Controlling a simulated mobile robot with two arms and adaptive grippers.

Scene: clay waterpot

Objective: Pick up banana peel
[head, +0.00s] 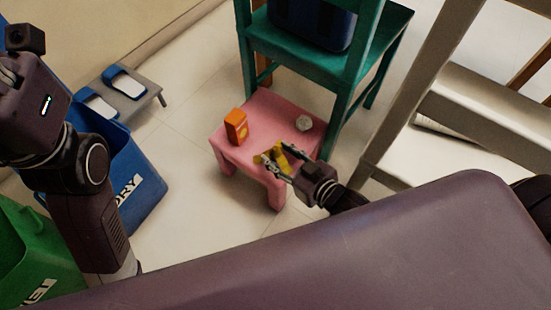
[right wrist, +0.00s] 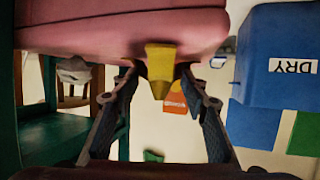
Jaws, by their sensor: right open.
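The yellow banana peel (head: 279,157) is on the pink stool (head: 262,112), near its front edge. My right gripper (head: 276,162) is at that edge, with its fingers apart on either side of the peel. In the right wrist view the peel (right wrist: 160,70) shows between the two open fingers (right wrist: 165,88), with visible gaps to both. The pink stool (right wrist: 120,35) fills the top of that view. Part of the peel is hidden by the fingers in the head view. My left arm shows at the left of the head view, but its fingers do not.
An orange box (head: 236,127) and a crumpled whitish item (head: 304,123) stand on the stool. A teal chair (head: 290,48) is behind it. A blue bin (head: 142,170) and green bin (head: 38,250) are at left. Clear floor lies between bin and stool.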

